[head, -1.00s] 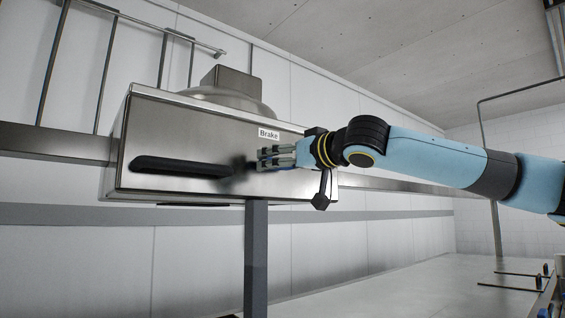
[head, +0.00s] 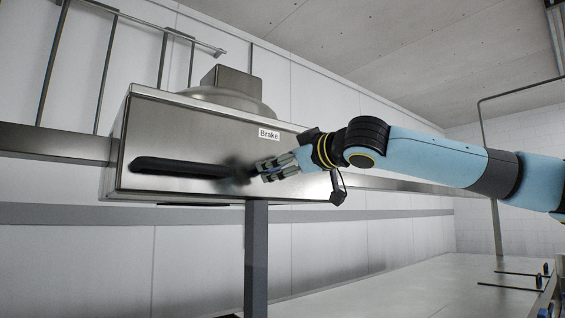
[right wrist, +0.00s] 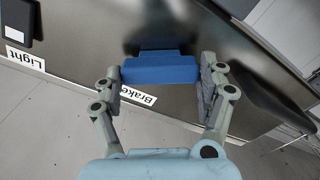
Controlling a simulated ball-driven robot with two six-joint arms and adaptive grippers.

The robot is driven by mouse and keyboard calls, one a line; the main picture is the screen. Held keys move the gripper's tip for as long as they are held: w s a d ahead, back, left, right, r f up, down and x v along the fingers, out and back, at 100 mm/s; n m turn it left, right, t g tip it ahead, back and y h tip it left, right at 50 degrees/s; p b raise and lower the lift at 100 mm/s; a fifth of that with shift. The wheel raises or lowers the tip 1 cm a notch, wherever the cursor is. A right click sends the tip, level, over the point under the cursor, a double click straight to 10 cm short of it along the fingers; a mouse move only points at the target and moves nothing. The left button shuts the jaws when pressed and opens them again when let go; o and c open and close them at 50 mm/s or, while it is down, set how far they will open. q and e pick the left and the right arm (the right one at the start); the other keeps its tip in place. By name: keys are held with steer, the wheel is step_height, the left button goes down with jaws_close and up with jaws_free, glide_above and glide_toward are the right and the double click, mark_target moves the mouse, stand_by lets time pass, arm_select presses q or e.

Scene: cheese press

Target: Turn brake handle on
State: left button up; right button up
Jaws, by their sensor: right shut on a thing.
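The brake handle (right wrist: 160,70) is a short blue block on the steel front panel, seen in the right wrist view. The white "Brake" label (head: 269,134) is on the panel just above my right gripper (head: 262,175) in the head view. It also shows upside down in the right wrist view (right wrist: 136,95). The fingers of my right gripper (right wrist: 161,83) are shut on the blue handle, one finger at each end. The fingers mostly hide the handle in the head view. My left gripper is not in view.
A long black bar handle (head: 182,167) runs along the steel housing (head: 215,120) to the left of my gripper. A "Light" label (right wrist: 25,58) and a switch (right wrist: 14,18) are on the panel. A grey post (head: 256,255) stands below.

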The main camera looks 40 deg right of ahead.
steer(key=n, duration=1.1)
steer(key=shift+f, duration=0.1)
steer(key=shift+n, duration=0.5)
steer(key=o, duration=1.2)
steer(key=shift+a, duration=0.1)
